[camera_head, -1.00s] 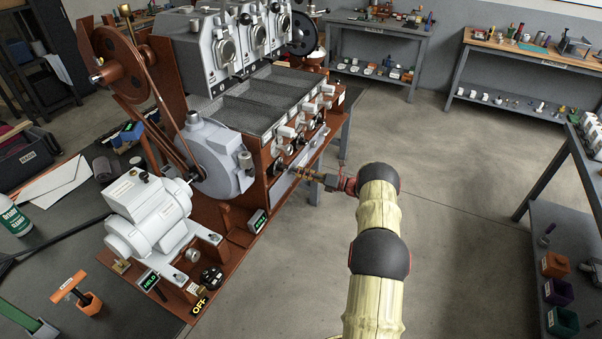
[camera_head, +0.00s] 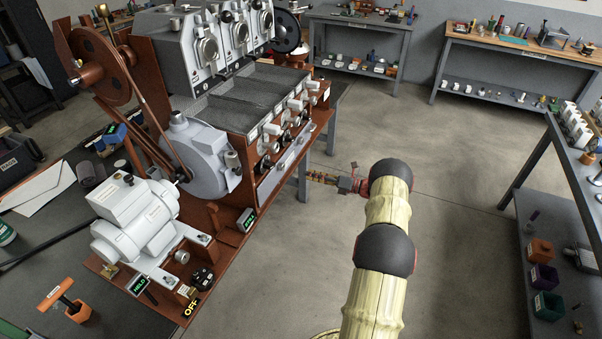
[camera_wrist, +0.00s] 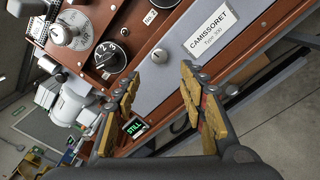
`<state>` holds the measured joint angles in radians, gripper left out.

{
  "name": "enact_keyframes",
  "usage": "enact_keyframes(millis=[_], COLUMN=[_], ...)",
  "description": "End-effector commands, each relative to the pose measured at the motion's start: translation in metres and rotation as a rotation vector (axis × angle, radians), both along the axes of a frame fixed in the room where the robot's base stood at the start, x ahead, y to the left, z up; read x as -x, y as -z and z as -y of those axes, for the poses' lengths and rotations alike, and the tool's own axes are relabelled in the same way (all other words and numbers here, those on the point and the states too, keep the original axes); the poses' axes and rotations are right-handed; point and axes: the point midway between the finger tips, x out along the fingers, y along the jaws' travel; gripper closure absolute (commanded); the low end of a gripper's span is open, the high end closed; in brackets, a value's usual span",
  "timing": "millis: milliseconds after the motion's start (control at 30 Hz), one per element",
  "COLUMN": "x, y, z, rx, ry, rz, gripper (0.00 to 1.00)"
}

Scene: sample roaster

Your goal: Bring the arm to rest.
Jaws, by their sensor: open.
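My arm (camera_head: 380,247) reaches forward from the bottom of the head view and bends left at its far end. My gripper (camera_head: 312,176) points left toward the front of the sample roaster (camera_head: 262,172), with floor showing around it. In the wrist view my gripper (camera_wrist: 158,80) has its two yellow-padded fingers spread, with nothing between them. Beyond the fingers are the roaster's grey front panel (camera_wrist: 150,75), a numbered black dial (camera_wrist: 112,57) and a "CAMISSORET" plate (camera_wrist: 212,38).
A grey motor (camera_head: 135,215) and signs reading "HELD" (camera_head: 138,285) and "OFF" (camera_head: 191,308) are at the roaster's near end. A grey shelf unit (camera_head: 570,165) stands at right, benches (camera_head: 360,25) at the back. Floor (camera_head: 455,220) is clear right of my arm.

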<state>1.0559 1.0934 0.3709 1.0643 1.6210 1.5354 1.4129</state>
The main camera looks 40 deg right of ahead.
Motion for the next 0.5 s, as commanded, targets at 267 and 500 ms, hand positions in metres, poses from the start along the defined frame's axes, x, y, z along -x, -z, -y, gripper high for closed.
enact_keyframes(millis=[267, 500], x=[0.014, 0.0138], y=[-0.0001, 0.0], z=[0.0064, 0.0064], rx=[0.0, 0.0], ry=[-0.001, -0.001], rz=[0.0, 0.0], gripper=[0.58, 0.58])
